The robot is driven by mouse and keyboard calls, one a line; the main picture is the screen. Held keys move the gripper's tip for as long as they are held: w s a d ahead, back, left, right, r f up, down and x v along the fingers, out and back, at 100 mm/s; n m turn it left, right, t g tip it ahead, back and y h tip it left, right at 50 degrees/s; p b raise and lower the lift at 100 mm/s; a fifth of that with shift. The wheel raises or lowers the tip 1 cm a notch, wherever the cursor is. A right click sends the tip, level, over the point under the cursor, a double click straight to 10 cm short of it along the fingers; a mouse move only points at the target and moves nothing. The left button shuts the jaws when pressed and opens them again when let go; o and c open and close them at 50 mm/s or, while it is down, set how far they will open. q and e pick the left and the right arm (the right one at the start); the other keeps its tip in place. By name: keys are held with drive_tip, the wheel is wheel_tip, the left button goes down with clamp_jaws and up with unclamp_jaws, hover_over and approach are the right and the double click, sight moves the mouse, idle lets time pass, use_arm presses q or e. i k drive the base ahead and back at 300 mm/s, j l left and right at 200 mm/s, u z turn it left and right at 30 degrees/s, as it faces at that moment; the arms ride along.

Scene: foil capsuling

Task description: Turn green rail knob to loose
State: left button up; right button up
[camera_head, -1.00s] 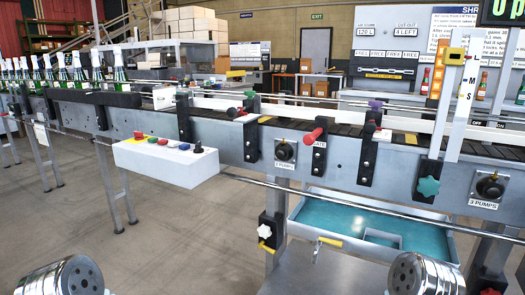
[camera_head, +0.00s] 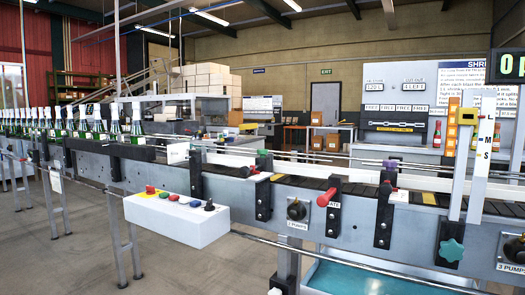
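A small green knob (camera_head: 262,153) sits on top of a black rail bracket at the back edge of the conveyor, near the picture's middle. A teal star-shaped knob (camera_head: 451,250) is on a black bracket at the conveyor's front right, below a white post marked L, M, S (camera_head: 485,135). I cannot tell from the view whether either knob is tight or loose. Neither of my grippers shows in the head view, and nothing is seen touching the knobs.
A long grey conveyor (camera_head: 345,215) crosses the view, with bottles (camera_head: 115,125) at the left. Red knobs (camera_head: 329,196) and a purple knob (camera_head: 390,164) stand along the rails. A white button box (camera_head: 176,217) juts from the front. A teal tray (camera_head: 350,280) lies below.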

sight(261, 152)
drive_tip(key=i+j, duration=0.45)
drive_tip(key=i+j+z, duration=0.1)
drive_tip(key=i+j, duration=0.3)
drive_tip(key=j, duration=0.25)
